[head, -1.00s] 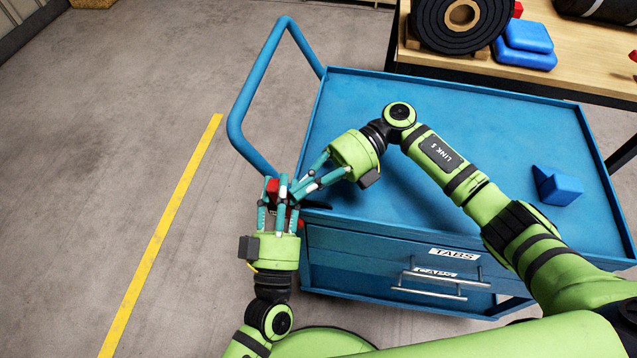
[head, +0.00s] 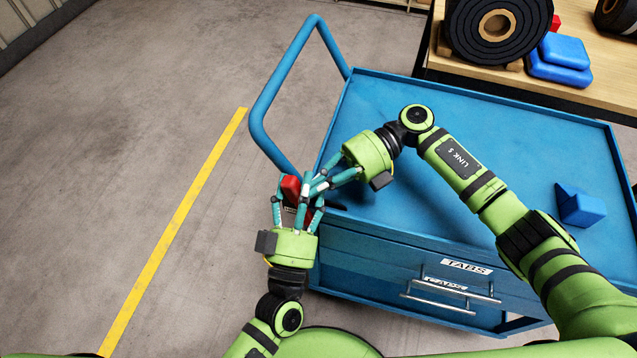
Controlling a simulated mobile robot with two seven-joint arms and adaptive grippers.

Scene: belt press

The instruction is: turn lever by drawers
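A blue cart holds drawers (head: 400,270) with silver bar handles and a label reading TABS. At its left front corner is a red part (head: 291,188), with more red just below it among the fingers. A dark flat piece (head: 337,207) lies at the same corner. I cannot tell which of these is the lever. My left gripper (head: 297,198) points up from below, its fingers around the red part. My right gripper (head: 305,190) reaches in from the right and its fingers overlap the left ones. The crossing fingers hide the contact and the grip of both.
The cart's top (head: 465,130) is mostly clear, with a blue block (head: 580,207) at its right. Its tubular push handle (head: 278,85) rises at the left. A wooden table (head: 470,68) behind holds a black roll (head: 492,28) and blue pads (head: 560,62). Floor with a yellow line (head: 190,200) is free at left.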

